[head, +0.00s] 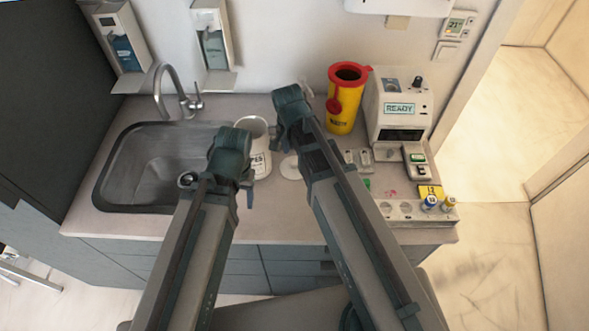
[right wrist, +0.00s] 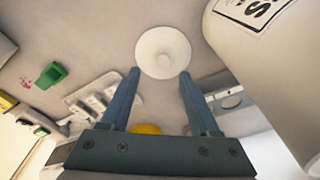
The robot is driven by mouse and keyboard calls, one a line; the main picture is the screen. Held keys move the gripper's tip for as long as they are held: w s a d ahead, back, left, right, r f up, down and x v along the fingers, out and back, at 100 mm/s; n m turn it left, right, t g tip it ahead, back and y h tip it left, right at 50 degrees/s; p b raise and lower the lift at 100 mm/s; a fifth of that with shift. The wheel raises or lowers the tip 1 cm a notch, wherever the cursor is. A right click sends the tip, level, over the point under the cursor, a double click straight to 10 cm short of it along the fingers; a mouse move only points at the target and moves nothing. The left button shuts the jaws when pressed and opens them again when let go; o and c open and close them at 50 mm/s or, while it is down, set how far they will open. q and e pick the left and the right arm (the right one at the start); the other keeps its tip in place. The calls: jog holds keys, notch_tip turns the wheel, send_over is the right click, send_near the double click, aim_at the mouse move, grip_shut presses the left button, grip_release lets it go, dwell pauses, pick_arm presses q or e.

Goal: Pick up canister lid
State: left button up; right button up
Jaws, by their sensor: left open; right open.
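The canister lid (right wrist: 163,52) is a white round disc with a small raised knob, lying flat on the counter in the right wrist view. In the head view the lid (head: 290,168) shows partly, beside my right arm. My right gripper (right wrist: 160,75) is open and empty, its two fingertips pointing at the lid's near edge on either side. The white canister (head: 256,138) stands open on the counter between my arms; its labelled side (right wrist: 272,50) fills the right of the wrist view. My left gripper (head: 238,184) is open in front of the canister, partly hidden by its own wrist.
A sink (head: 160,165) with a tap lies left. A yellow sharps bin (head: 345,105) with a red rim and a white analyser (head: 400,105) stand at the back right. A rack (head: 400,209) with small vials sits at the front right. Small items lie beside the analyser.

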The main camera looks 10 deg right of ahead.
aim_at(294, 163)
pick_arm(q)
jog(key=shift+f+b, duration=2.6)
jog(key=shift+f, duration=0.05)
pick_arm(e)
jog(key=shift+w+f, duration=0.2)
jog(key=shift+f, duration=1.15)
jog(key=shift+w+f, duration=0.2)
jog(key=shift+f, duration=1.1)
pick_arm(q)
jog(key=shift+r, duration=0.1)
pick_arm(e)
jog(key=shift+r, duration=0.1)
grip_shut()
